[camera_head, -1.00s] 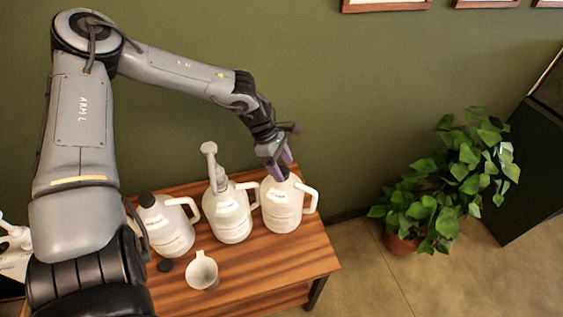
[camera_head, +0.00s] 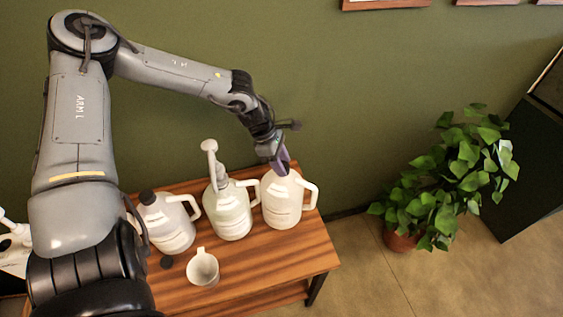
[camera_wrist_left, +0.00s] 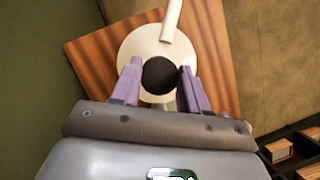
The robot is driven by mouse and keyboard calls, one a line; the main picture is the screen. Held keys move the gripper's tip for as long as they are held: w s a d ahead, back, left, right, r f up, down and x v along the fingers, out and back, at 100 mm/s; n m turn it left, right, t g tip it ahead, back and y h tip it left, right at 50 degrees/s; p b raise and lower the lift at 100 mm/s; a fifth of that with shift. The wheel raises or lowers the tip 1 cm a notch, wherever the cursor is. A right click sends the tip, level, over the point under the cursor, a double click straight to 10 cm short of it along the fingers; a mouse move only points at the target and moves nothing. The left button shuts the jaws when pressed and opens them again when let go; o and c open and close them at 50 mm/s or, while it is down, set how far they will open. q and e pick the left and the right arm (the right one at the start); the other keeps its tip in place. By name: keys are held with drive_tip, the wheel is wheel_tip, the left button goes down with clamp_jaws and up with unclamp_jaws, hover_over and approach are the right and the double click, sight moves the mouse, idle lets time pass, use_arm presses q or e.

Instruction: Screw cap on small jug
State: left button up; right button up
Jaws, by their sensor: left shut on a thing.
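The white jug (camera_head: 283,206) at the right end of the wooden table stands upright, its handle to the right. My left gripper (camera_head: 281,163) is right over its top, pointing down. In the left wrist view, the purple fingers are shut on a round black cap (camera_wrist_left: 160,75), centred over the jug's pale top (camera_wrist_left: 128,53). Whether the cap's thread sits on the neck cannot be seen. A middle jug (camera_head: 232,212) carries a pump, and a left jug (camera_head: 167,224) has a black cap. My right gripper is not in view.
The pump (camera_head: 212,160) rises tall just left of my gripper. A potted plant (camera_head: 447,185) stands on the floor at right.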

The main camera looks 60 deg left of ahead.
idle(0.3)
use_arm(q)
drive_tip(key=shift+f+m+g+b, duration=0.2)
drive_tip(key=shift+m+g+b, duration=0.1)
drive_tip(key=shift+m+b, duration=0.65)
drive_tip(key=m+b, duration=0.1)
drive_tip(key=m, duration=0.1)
drive_tip(key=m+g+h+b, duration=0.1)
drive_tip(key=m+b, duration=0.1)
drive_tip(key=m, duration=0.1)
drive_tip(key=shift+g, duration=0.3)
drive_tip(key=m+g+b, duration=0.1)
drive_tip(key=m, duration=0.3)
drive_tip(key=shift+g, duration=0.4)
drive_tip(key=m+g, duration=0.1)
drive_tip(key=m, duration=0.3)
drive_tip(key=shift+r, duration=0.15)
drive_tip(key=o, duration=1.2)
drive_tip(key=shift+c, duration=0.2)
